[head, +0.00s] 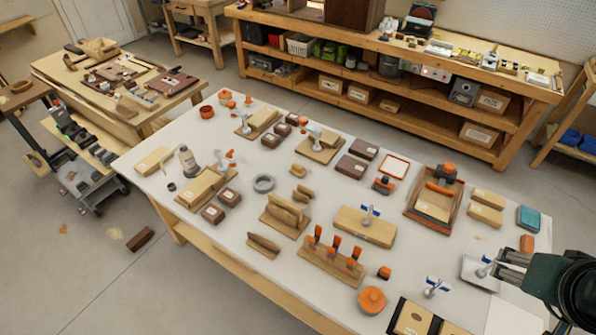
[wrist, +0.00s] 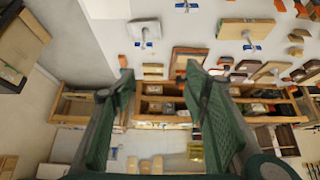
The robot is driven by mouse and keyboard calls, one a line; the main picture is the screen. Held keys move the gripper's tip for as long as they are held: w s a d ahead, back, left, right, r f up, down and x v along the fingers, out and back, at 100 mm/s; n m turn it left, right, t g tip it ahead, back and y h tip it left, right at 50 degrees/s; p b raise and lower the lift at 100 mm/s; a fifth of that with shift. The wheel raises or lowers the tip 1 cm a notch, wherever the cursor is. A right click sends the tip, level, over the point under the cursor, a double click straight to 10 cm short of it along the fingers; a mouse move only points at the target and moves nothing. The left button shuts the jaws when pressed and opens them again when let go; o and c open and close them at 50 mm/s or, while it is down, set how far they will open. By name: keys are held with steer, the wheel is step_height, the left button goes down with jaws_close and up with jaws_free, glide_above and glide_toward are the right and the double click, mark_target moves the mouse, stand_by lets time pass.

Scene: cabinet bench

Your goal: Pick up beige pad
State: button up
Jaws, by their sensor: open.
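Two beige, block-like pads lie side by side near the right end of the white table: a rear one (head: 488,198) and a front one (head: 485,215). I cannot tell which is the task's pad. In the wrist view two small beige pieces (wrist: 153,68) appear between the fingertips in the picture, at a distance. Another beige pad (head: 152,161) lies at the table's left end. My gripper (wrist: 158,75) is open and empty, its green fingers wide apart. In the head view my dark green arm end is at the lower right, above the table's right edge, partly cut off.
Right of the wooden tray (head: 410,208) are the pads, a teal box (head: 528,219) and an orange block (head: 527,243). A grey plate with a blue-and-white piece (head: 487,267) lies beside my arm. Clamps and boards crowd the white table (head: 215,255). A shelved bench (head: 400,85) stands behind.

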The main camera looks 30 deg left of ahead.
steer(key=w+a+r+n+g+y, duration=0.1)
steer(key=w+a+r+n, duration=0.1)
steer(key=w+a, duration=0.5)
steer(key=w+a+r+n+g, duration=0.1)
steer(key=w+a+r+n, duration=0.2)
steer(key=w+a, duration=0.45)
steer(key=w+a+f+n+g, duration=0.2)
steer(key=w+a+f+n, duration=0.2)
steer(key=w+a, duration=1.05)
steer(key=n+g+h+b, duration=0.1)
steer(key=n+g, duration=0.2)
steer(key=n, duration=0.5)
glide_above(298, 166)
steer(key=f, duration=2.9)
steer(key=shift+w+d, duration=0.15)
steer(key=shift+d, duration=0.25)
steer(key=shift+a+f, duration=0.3)
steer(key=shift+a, duration=0.05)
